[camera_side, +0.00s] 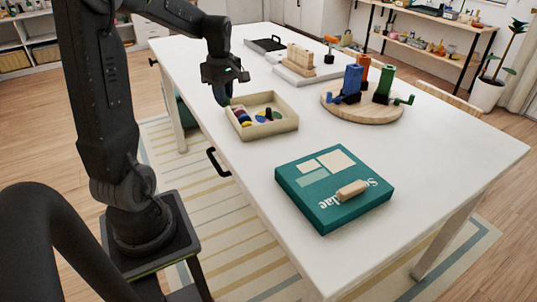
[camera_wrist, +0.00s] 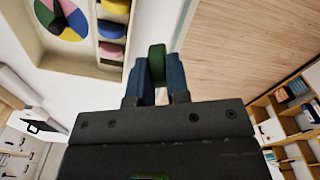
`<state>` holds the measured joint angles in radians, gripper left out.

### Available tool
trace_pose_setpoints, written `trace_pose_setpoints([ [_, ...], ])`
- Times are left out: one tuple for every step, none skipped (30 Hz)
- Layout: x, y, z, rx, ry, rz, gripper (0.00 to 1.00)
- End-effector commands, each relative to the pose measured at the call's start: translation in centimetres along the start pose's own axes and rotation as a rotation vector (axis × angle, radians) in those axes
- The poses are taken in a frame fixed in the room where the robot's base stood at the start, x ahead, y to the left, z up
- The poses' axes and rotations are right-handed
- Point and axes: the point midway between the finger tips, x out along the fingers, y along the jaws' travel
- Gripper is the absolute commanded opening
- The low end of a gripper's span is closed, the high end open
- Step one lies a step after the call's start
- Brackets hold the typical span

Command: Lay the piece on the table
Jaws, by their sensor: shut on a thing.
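My gripper (camera_side: 222,97) is at the left side of a cream tray (camera_side: 284,123), near the table's left edge. In the wrist view its blue fingers (camera_wrist: 157,78) are shut on a green piece (camera_wrist: 157,60), which stands out past the fingertips. The piece is hidden in the side view. The white table (camera_side: 240,75) lies below; I cannot tell the gap between it and the piece. The tray holds a multicoloured wheel (camera_wrist: 64,14) and several coloured pieces in a side compartment.
A round wooden board (camera_side: 337,110) carries blue, green and orange upright items. A teal box (camera_side: 310,205) with a small wooden object (camera_side: 352,189) lies in front. A grey board (camera_side: 293,77) with a wooden rack stands behind. White table surface is bare between the tray and teal box.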

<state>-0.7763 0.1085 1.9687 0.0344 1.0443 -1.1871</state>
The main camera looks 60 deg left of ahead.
Motion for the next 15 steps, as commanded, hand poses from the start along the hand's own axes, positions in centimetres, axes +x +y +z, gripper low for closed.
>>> trace_pose_setpoints([
  [0.0,-0.7,1.4,0.094,0.004,0.003,0.0],
  [0.0,-1.0,2.0,0.146,0.006,0.005,0.0],
  [0.1,-1.4,2.7,0.206,0.007,0.004,0.0],
  [0.1,-1.7,3.1,0.246,0.009,0.005,0.0],
  [0.2,-2.0,3.5,0.279,0.009,0.005,0.0],
  [0.2,-2.2,3.9,0.315,0.011,0.006,0.0],
  [0.3,-2.4,4.1,0.337,0.012,0.006,0.0],
  [0.3,-2.4,4.4,0.354,0.012,0.006,0.0],
  [0.5,-2.5,4.7,0.371,0.012,0.006,0.0],
  [0.7,-2.4,5.0,0.38,0.012,0.006,0.0],
  [0.9,-2.3,5.5,0.386,0.012,0.005,0.0],
  [1.3,-2.1,6.1,0.389,0.011,0.003,0.0],
  [1.6,-1.9,6.6,0.391,0.011,0.003,0.0],
  [2.0,-1.6,7.2,0.39,0.011,0.003,0.0],
  [2.5,-1.3,8.0,0.39,0.01,0.001,0.0],
])
